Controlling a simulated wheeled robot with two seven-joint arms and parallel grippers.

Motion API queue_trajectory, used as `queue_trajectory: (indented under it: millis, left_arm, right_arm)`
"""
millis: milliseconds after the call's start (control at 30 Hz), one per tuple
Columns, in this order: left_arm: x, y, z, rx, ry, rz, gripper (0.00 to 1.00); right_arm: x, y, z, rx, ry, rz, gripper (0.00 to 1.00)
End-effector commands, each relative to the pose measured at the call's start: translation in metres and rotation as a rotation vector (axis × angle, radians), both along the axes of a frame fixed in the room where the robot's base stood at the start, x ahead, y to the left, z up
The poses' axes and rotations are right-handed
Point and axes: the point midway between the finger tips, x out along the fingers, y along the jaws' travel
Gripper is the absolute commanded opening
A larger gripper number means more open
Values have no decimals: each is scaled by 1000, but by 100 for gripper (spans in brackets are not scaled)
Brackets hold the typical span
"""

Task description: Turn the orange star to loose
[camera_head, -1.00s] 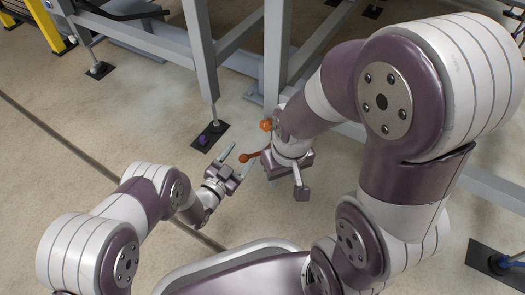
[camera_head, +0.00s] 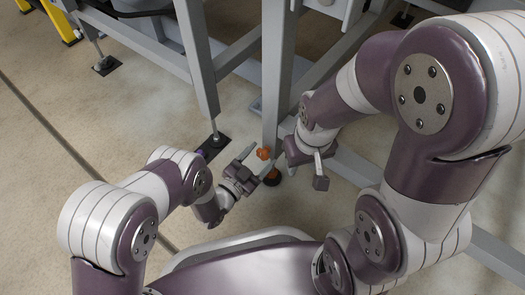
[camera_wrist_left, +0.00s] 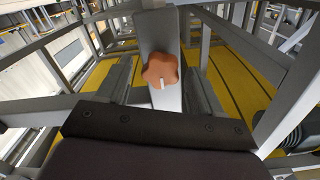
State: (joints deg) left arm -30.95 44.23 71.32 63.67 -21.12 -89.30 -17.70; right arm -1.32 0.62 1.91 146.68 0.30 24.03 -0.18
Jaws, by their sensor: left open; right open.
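The orange star (camera_head: 263,153) is a lobed knob low on a grey upright post. It also shows in the left wrist view (camera_wrist_left: 161,71), centred in front of the post, with a small pale mark at its lower edge. My left gripper (camera_head: 264,155) is open, its two fingers pointing at the star, one on either side of it. In the wrist view the fingers flank the star with a gap on each side; I cannot tell how deep it sits between them. My right gripper (camera_head: 305,176) is open and empty, to the right of the post.
The grey post (camera_head: 275,75) belongs to a metal frame with beams at the back and right. A dark round piece with some orange (camera_head: 271,175) is at the post's foot. A black foot plate (camera_head: 213,147) lies left of it.

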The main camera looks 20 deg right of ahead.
Motion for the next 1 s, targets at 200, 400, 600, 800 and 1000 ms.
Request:
queue_trajectory:
  millis: [200, 400, 600, 800, 1000]
  left_arm:
    - [0, 0, 0, 0, 0, 0, 46]
    - [0, 0, 0, 0, 0, 0, 10]
    - [0, 0, 0, -12, 16, 0, 10]
    - [0, 0, 1, -67, 88, -1, 10]
    - [1, 1, 2, -165, 216, 0, 10]
  right_arm:
    - [0, 0, 0, 0, 0, 0, 43]
    - [0, 0, 0, 0, 0, 0, 43]
    - [0, 0, 2, 0, 0, 0, 43]
    - [0, 0, 8, 0, 0, 0, 43]
    - [0, 0, 17, 0, 0, 0, 43]
